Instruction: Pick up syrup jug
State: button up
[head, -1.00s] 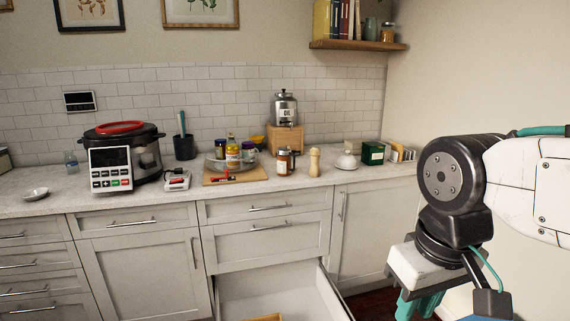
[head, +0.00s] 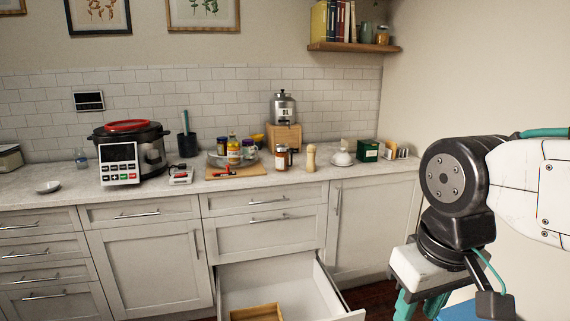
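A small amber-brown container (head: 281,160) with a pale label and a dark top stands upright on the counter. It looks like the syrup jug, though it is too small to be sure. What may be a handle shows at its right side. My gripper (head: 421,304) hangs at the lower right with teal fingers, far in front of the counter and well away from the container. The fingertips are cut off by the bottom edge, so their opening is unclear.
A wooden board (head: 238,171) with a tray of bottles lies left of the container; a pepper mill (head: 311,158) stands right. A silver dispenser (head: 283,108) is behind. A drawer (head: 333,287) stands open below, jutting out. A pressure cooker (head: 133,145) stands at left.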

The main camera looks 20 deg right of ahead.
aim_at(283, 165)
jog(key=u, duration=0.05)
jog(key=i, duration=1.4)
jog(key=u, duration=2.45)
jog(key=i, duration=3.35)
jog(key=z, duration=4.05)
